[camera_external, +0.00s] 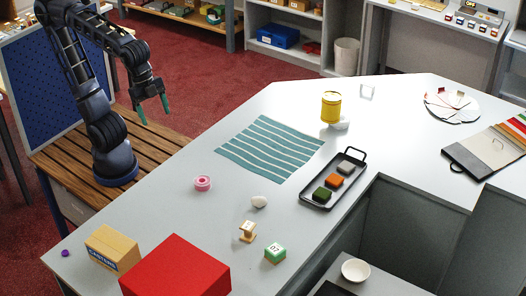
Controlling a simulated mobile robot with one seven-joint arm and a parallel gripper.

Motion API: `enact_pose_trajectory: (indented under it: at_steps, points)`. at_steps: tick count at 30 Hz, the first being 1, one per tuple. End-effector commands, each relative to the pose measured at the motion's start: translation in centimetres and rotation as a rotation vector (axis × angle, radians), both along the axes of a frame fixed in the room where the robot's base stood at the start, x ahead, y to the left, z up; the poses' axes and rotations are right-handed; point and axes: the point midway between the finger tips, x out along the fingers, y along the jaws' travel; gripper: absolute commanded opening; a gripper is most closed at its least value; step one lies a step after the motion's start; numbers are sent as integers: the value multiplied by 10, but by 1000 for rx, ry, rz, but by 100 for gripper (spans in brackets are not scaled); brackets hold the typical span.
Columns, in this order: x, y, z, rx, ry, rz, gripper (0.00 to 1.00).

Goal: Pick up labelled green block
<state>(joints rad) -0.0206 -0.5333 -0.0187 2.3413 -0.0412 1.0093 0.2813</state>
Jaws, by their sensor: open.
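The labelled green block (275,252) sits on the grey counter near its front edge, with a white label marked "07" on it. A second, darker green block (322,194) lies in the black tray, and I see no label on it. My gripper (153,113) hangs at the upper left, above the wooden slatted bench and left of the counter. Its green-tipped fingers are apart with nothing between them. It is far from the labelled green block.
The black tray (352,160) also holds an orange block (334,181) and a grey block (346,168). A wooden spool (247,231), a white stone (259,202), a red box (176,268), a pink ring (202,183), a striped cloth (270,148) and a yellow tin (330,107) share the counter.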

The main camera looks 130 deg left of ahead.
Motion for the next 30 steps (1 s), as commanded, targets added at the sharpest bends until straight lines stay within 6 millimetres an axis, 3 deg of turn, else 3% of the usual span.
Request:
enact_pose_trajectory:
  at_steps: [6, 14, 23, 30]
  points:
    - [62, -5, 16, 28, 45, -162, 71]
    - [136, -10, 24, 46, 88, -361, 71]
    - [224, -14, 17, 48, 122, -593, 71]
    - [294, -16, -3, 35, 137, -782, 71]
